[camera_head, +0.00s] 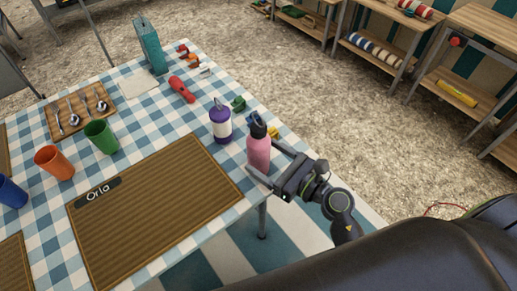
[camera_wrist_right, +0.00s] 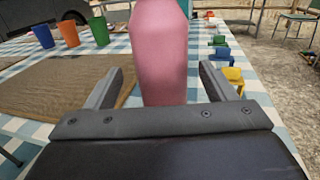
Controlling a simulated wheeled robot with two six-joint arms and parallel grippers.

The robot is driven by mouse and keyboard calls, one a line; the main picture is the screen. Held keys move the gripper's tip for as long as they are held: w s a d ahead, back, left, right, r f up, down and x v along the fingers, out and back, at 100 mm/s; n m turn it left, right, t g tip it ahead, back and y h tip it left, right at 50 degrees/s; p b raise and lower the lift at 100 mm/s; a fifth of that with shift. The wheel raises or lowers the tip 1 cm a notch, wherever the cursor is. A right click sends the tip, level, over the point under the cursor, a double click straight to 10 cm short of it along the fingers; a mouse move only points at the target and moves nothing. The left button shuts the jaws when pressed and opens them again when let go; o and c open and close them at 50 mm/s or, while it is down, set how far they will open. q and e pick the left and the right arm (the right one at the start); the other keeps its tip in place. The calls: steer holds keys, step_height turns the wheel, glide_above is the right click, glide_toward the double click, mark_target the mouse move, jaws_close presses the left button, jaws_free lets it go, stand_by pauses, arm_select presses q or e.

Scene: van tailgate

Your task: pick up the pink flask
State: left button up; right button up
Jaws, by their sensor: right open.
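The pink flask (camera_head: 259,152) stands upright near the right edge of the checked table, with a dark cap and a blue loop on top. My right gripper (camera_head: 262,164) is open, its two fingers reaching toward the flask from the right. In the right wrist view the flask (camera_wrist_right: 159,50) rises straight ahead, its top out of the picture. The right gripper's fingers (camera_wrist_right: 161,85) stand apart, one to each side of the flask's lower part; I cannot tell whether either touches it. My left gripper is not in view.
A brown mat labelled Orla (camera_head: 160,210) lies to the left. Green (camera_head: 101,136) and orange (camera_head: 54,162) cups stand farther left.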

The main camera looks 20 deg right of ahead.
mark_target(254, 149)
steer(key=x, duration=0.5)
steer(key=shift+d+f+p, duration=0.1)
steer(key=shift+f+p, duration=0.1)
steer(key=shift+p, duration=0.15)
steer(key=c, duration=1.2)
steer(key=shift+r, duration=0.1)
